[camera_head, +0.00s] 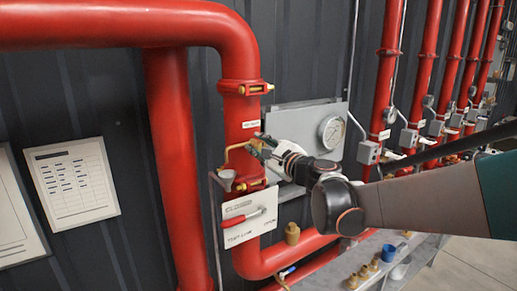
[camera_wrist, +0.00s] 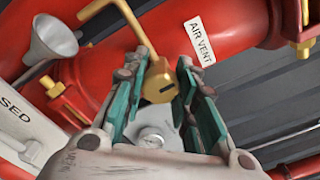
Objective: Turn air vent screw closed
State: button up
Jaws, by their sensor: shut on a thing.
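The brass air vent (camera_wrist: 160,82) sticks out from the red pipe beside the white AIR VENT label (camera_wrist: 199,42). Its end has a dark slot, and its bent brass tube (camera_wrist: 124,12) runs up and left in the wrist view. My gripper (camera_wrist: 164,72) has its teal-padded fingers on either side of this slotted end and is shut on the air vent screw. The exact contact is partly hidden by the fingers. In the head view, my gripper (camera_head: 262,148) is at the vertical pipe, by the brass tube (camera_head: 236,148).
A metal funnel (camera_wrist: 50,40) sits beside the tube's outlet. Brass fittings (camera_head: 372,267) stand on the lower shelf.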

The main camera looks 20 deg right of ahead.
jog(key=shift+s+m, duration=0.1)
jog(key=shift+m, duration=0.3)
jog(key=o, duration=1.1)
